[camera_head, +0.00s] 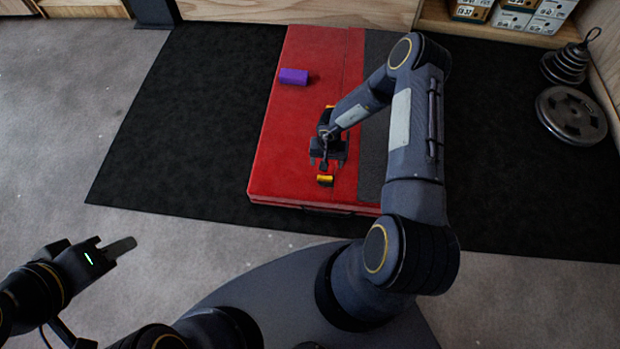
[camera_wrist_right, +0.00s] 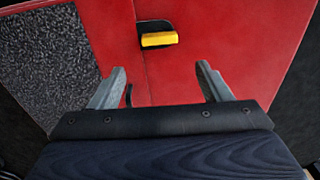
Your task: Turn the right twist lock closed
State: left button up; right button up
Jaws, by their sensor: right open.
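A red crash pad (camera_head: 300,130) lies on the black mat. A yellow twist lock (camera_head: 325,180) on a dark base sits near its front edge; in the right wrist view this yellow lock (camera_wrist_right: 159,39) lies crosswise beside a seam. A second yellow piece (camera_head: 329,107) shows partly behind my right gripper (camera_head: 326,163). My right gripper is over the pad, its open fingers (camera_wrist_right: 163,88) apart and empty, with the front lock beyond the tips. My left gripper (camera_head: 122,247) is over the bare floor at lower left, away from the pad; its jaw gap is unclear.
A purple block (camera_head: 293,76) lies on the pad's far left. A grey textured strip (camera_head: 376,150) runs along the pad's right side. Weight plates (camera_head: 571,115) and a kettlebell-like stack (camera_head: 566,62) stand at right. Boxes (camera_head: 514,18) sit on a shelf behind.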

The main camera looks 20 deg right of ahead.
aim_at(325, 177)
jog(key=f+b, duration=0.1)
jog(key=f, duration=0.2)
jog(key=f+b, duration=0.1)
jog(key=f, duration=0.2)
jog(key=f+b, duration=0.1)
jog(key=f, duration=0.2)
jog(key=shift+s+a, duration=0.3)
jog(key=c, duration=1)
